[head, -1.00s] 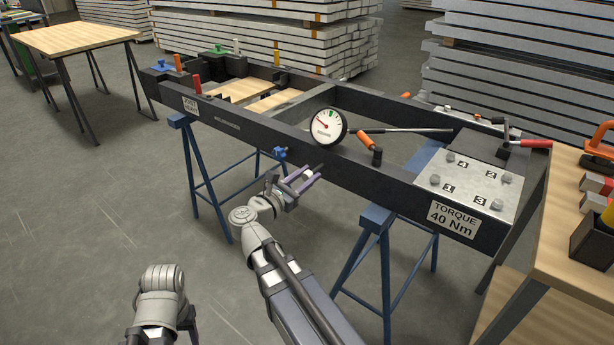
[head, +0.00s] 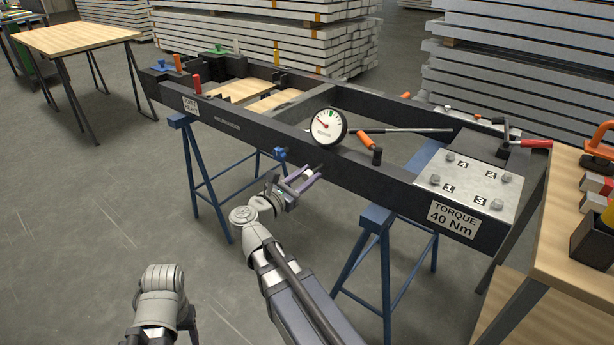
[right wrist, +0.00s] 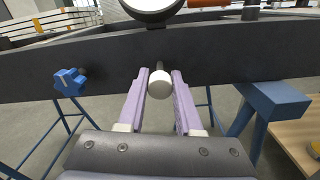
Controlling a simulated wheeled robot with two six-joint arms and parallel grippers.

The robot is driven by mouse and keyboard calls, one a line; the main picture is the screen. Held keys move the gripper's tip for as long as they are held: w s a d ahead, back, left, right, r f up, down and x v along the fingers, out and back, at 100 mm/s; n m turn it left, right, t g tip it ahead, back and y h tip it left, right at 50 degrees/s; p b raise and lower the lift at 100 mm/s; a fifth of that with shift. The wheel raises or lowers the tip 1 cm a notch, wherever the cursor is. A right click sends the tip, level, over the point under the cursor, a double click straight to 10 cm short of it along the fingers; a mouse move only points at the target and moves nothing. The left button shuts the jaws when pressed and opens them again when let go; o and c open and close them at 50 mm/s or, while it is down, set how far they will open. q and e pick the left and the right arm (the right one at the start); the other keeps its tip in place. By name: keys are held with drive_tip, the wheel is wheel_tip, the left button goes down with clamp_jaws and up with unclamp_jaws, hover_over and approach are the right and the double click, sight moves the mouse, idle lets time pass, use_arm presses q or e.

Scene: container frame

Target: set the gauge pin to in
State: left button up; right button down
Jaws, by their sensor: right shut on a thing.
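The gauge pin (right wrist: 160,84) has a round white knob on a short dark shaft. It stands out from the front face of the dark frame beam (right wrist: 225,62), below the round gauge (head: 326,127). A short length of shaft shows between knob and beam. My right gripper (head: 306,178) is at the beam's front, and its pale purple fingers (right wrist: 160,88) are shut on the knob from both sides. In the head view the fingers partly hide the knob.
A blue knob (right wrist: 69,82) sticks out of the beam left of the pin. Blue trestles (head: 372,230) stand under the frame. An orange-handled lever (head: 377,155) is right of the gauge. A wooden bench (head: 575,215) is at the right. The floor in front is clear.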

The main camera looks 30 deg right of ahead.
drive_tip(key=x, duration=0.3)
drive_tip(key=c, duration=0.6)
unclamp_jaws()
drive_tip(key=shift+a, duration=0.1)
drive_tip(key=v, duration=0.8)
